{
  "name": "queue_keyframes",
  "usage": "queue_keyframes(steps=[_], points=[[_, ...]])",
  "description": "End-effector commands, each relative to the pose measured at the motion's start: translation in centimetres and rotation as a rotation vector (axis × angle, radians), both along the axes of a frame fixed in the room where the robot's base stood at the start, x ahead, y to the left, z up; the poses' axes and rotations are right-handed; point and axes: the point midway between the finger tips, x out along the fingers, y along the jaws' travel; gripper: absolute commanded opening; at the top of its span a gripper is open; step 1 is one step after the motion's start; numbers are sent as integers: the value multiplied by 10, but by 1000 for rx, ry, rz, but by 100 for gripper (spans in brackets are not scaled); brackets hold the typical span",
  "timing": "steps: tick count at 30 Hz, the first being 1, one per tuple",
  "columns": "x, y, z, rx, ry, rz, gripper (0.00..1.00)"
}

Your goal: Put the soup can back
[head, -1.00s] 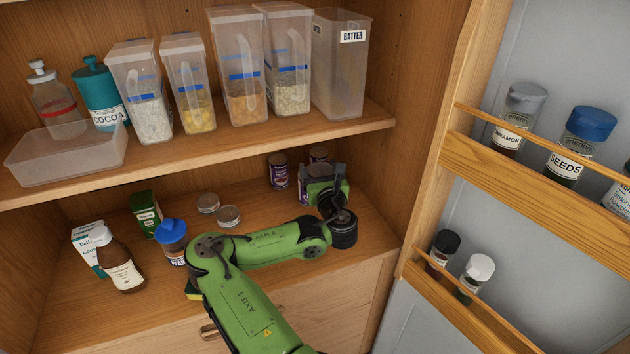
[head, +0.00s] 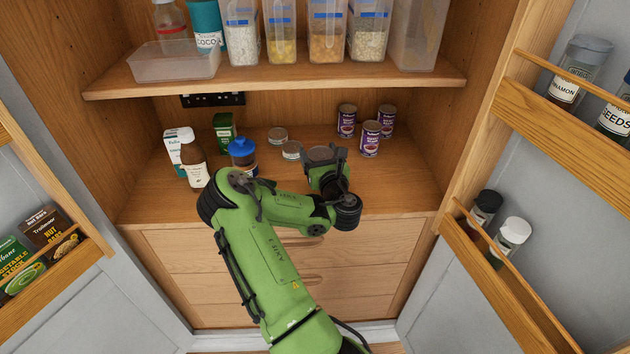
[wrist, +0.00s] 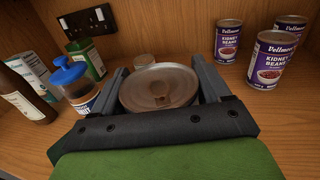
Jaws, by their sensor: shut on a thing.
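My gripper (head: 325,165) is shut on a can (wrist: 158,88), which I take to be the soup can. The wrist view shows its round metal lid with a pull tab between the two fingers; its label is hidden. In the head view only a bit of its top (head: 320,153) shows. Kidney beans cans stand at the back right: one at left (head: 347,121), one in front (head: 370,139), one at right (head: 386,120).
Two low silver-lidded tins (head: 291,150) (head: 278,134) stand left of my gripper. Further left are a blue-capped jar (head: 242,153), a brown bottle (head: 194,165), a white carton (head: 176,145) and a green box (head: 225,132). The upper shelf (head: 280,82) overhangs. Door racks (head: 500,270) flank both sides.

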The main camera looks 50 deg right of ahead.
Motion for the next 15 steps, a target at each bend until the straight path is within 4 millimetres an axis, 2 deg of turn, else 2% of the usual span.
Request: queue_keyframes(steps=[3, 6, 15], points=[[0, 0, -25, 1, -4, 0, 32], [0, 0, -39, -1, -3, 0, 32], [0, 0, -39, -3, -1, 1, 32]])
